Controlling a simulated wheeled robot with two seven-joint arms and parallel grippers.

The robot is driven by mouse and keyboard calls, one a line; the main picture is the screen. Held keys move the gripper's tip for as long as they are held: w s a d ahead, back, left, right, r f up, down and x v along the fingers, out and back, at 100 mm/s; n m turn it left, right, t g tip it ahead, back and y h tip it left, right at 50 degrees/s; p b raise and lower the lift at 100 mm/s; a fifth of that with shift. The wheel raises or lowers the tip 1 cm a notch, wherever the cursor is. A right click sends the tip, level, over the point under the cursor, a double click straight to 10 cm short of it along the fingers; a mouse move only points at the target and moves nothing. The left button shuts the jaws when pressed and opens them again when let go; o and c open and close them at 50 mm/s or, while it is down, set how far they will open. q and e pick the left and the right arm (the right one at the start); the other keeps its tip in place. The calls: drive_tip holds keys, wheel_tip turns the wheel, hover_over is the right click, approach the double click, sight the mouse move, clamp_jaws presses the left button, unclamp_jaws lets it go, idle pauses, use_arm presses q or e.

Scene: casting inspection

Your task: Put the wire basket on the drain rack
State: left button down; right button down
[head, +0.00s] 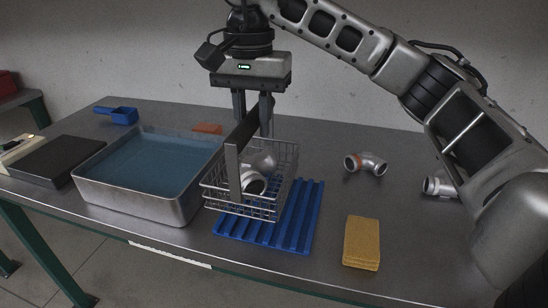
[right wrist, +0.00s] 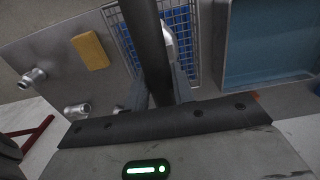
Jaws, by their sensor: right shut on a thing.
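The wire basket (head: 280,187) holds a metal pipe fitting (head: 254,183) and has a tall dark flat handle (head: 233,172). My right gripper (head: 254,122) is shut on the top of the handle, pointing down. The blue ribbed drain rack (head: 300,215) lies on the table directly below the basket, which covers its left and back part. I cannot tell whether the basket touches the rack. In the right wrist view the handle (right wrist: 150,45) runs between the fingers, with the basket wires (right wrist: 122,38) beyond. My left gripper is not in view.
A metal tank (head: 135,203) of blue liquid stands close left of the basket. A yellow sponge (head: 361,243) lies right of the rack, and pipe elbows (head: 367,163) lie farther right. A blue scoop (head: 122,115) and a dark flat box (head: 55,160) are at the left.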

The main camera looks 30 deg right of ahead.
hover_over(274, 151)
drive_tip(key=s+a, duration=0.2)
wheel_tip(274, 151, down, 5)
drive_tip(key=shift+a, duration=0.1)
drive_tip(key=f, duration=0.1)
drive_tip(key=d+f, duration=0.1)
drive_tip(key=f, duration=0.1)
drive_tip(key=shift+w+d+f, duration=0.15)
drive_tip(key=shift+w+f, duration=0.05)
drive_tip(key=shift+w, duration=0.15)
drive_tip(key=shift+f, duration=0.75)
drive_tip(key=c, duration=1.2)
unclamp_jaws()
